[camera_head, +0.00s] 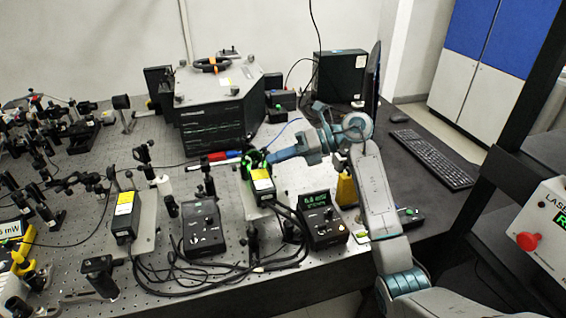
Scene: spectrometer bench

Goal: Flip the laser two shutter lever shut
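Two black laser heads with yellow labels stand on the optical bench. One laser head (125,215) is at the centre left. The other laser head (262,187) is farther right, beside my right gripper. No readable marking tells which one is laser two. The shutter lever cannot be made out. My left gripper is out of view.
Two black controllers, one dark (203,228) and one with a lit green display (322,218), stand in front with cables around them. A large grey spectrometer box (220,105) stands behind. Optics posts crowd the left. A keyboard (432,158) lies at right.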

